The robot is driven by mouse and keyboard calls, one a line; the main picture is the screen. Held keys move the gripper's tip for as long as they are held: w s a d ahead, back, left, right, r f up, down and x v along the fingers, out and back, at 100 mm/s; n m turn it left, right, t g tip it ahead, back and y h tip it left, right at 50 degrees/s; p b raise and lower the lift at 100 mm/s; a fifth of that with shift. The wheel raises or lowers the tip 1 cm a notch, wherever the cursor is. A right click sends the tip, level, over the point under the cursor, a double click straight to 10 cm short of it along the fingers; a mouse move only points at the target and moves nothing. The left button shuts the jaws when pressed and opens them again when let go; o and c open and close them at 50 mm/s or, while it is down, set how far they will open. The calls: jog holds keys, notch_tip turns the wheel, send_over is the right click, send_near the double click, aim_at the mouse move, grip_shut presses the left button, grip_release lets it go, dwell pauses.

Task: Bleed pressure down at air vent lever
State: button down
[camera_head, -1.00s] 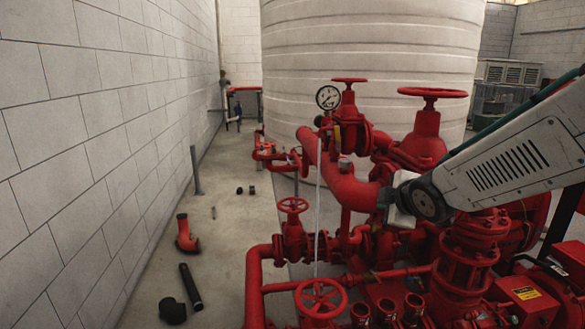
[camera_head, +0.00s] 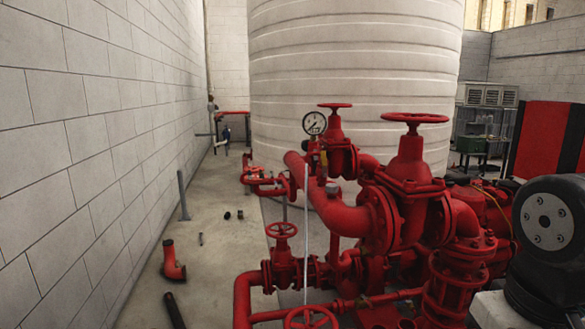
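A red fire pumpset (camera_head: 345,215) with thick pipes and valves fills the middle and right. A round white pressure gauge (camera_head: 314,123) with a dark rim stands at the upper pipe, beside a red handwheel valve (camera_head: 336,135). Small fittings (camera_head: 318,158) sit just below the gauge. They are too small for me to tell which one is the air vent lever. A thin pale vertical tube (camera_head: 306,235) runs down from near there. My gripper is not in view. Only a dark joint of my arm shows at the right edge, apart from the gauge.
A large white tank (camera_head: 355,70) stands behind the pumpset. A block wall (camera_head: 90,150) runs along the left. Loose pipe pieces, including a red elbow (camera_head: 173,262) and a dark pipe (camera_head: 174,310), lie on the floor between. A red panel (camera_head: 545,140) stands at the back right.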

jog(key=shift+d, duration=0.1)
dwell(0.3)
jog(key=shift+d, duration=0.15)
dwell(1.6)
